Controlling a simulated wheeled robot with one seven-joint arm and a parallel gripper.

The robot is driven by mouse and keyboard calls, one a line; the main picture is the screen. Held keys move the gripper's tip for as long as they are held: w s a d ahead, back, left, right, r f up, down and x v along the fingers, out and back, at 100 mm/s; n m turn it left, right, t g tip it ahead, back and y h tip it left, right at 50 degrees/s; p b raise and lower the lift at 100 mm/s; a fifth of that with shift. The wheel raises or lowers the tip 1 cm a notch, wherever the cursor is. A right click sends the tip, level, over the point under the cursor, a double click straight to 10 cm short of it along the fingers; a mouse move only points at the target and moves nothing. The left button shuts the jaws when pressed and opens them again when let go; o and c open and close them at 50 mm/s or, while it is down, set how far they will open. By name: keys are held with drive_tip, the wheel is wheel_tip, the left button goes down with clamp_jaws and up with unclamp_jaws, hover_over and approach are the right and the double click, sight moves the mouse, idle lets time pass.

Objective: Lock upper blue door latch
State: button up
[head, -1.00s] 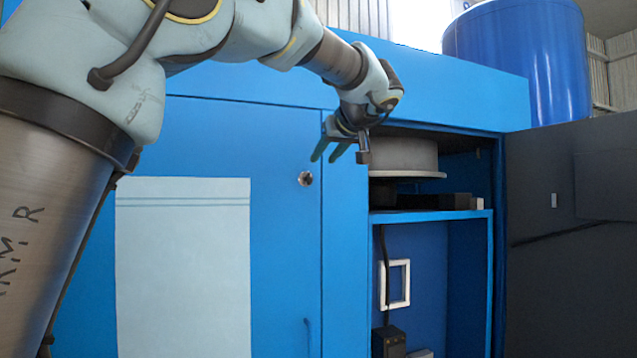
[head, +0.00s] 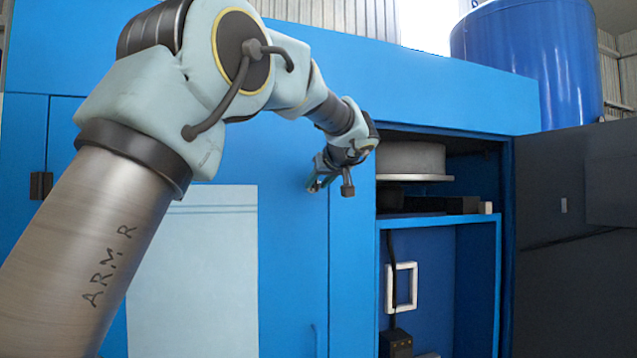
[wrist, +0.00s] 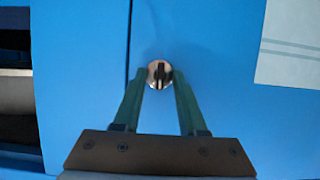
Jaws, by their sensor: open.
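The upper latch (wrist: 159,74) is a small round metal disc with a dark bar across it, set in the blue door (wrist: 215,70) close to the door's edge seam. In the wrist view my gripper (wrist: 158,78) is open, with one green finger on each side of the latch. I cannot tell whether the fingertips touch it. In the head view my gripper (head: 318,186) is in front of the blue door (head: 290,240) and hides the latch.
To the right is an open cabinet bay with a shelf (head: 440,221) and a grey round drum (head: 410,158). A dark open door (head: 570,240) stands at far right. A pale sheet (head: 195,270) is on the blue door, and a blue tank (head: 528,60) stands behind.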

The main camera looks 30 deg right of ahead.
clamp_jaws()
idle(0.6)
drive_tip(key=m+y, duration=0.1)
drive_tip(key=m, duration=0.1)
drive_tip(key=m+t+y, duration=0.1)
drive_tip(key=m, duration=0.1)
drive_tip(key=d+m+y, duration=0.1)
drive_tip(key=m+y, duration=0.1)
drive_tip(key=shift+s+f+m, duration=0.1)
drive_tip(key=shift+f+m, duration=0.05)
drive_tip(key=shift+m, duration=0.15)
drive_tip(key=m, duration=0.1)
drive_tip(key=m+t+y, duration=0.1)
drive_tip(key=m, duration=0.1)
drive_tip(key=shift+f+t+y+b, duration=0.2)
drive_tip(key=shift+t+y+b, duration=0.1)
drive_tip(key=shift+f+m+t+y+b, duration=0.1)
drive_tip(key=shift+m+t+y+b, duration=0.45)
drive_tip(key=shift+m, duration=1.35)
drive_tip(key=shift+h, duration=0.25)
